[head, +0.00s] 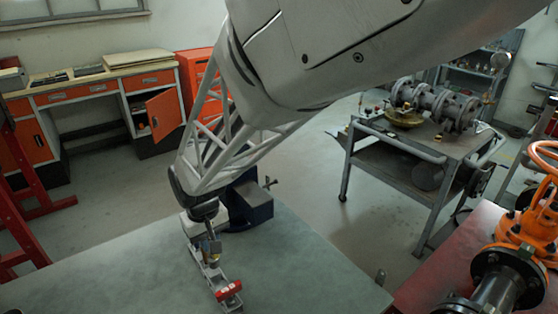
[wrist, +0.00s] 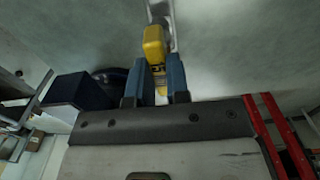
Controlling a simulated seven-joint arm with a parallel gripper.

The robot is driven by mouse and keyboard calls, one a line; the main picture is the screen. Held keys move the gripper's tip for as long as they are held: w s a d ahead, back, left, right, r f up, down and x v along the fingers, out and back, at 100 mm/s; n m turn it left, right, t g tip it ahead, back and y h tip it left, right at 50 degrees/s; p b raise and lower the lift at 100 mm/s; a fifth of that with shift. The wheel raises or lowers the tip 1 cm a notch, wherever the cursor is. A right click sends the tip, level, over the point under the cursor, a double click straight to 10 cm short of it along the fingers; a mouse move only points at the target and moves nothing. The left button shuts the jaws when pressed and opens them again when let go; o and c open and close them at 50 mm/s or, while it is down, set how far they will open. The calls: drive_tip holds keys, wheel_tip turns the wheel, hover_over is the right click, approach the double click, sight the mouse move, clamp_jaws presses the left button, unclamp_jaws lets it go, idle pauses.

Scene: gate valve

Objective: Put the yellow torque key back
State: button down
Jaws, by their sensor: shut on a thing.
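The yellow torque key (wrist: 154,45) is between the two blue fingertips of my gripper (wrist: 155,80) in the wrist view. My gripper is shut on it. In the head view my gripper (head: 211,252) points down low over the green table, and only a small bit of yellow shows there. A narrow grey holder (head: 218,281) with a red piece (head: 228,290) lies under and in front of my gripper. A grey part of it shows beyond the key in the wrist view (wrist: 160,10). I cannot tell whether the key touches the holder.
The green table (head: 310,265) is largely bare to the right. A dark blue vise (head: 248,203) stands at its back edge, close behind my gripper. An orange handwheel valve (head: 530,215) stands at the right. A cart (head: 420,155) with flanged pipe parts is farther back.

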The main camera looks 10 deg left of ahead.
sight(215, 266)
drive_tip(key=shift+f, duration=0.1)
drive_tip(key=shift+f, duration=3.05)
drive_tip(key=shift+f, duration=1.85)
drive_tip(key=shift+f, duration=0.1)
drive_tip(key=c, duration=1.1)
unclamp_jaws()
drive_tip(key=shift+r, duration=6.1)
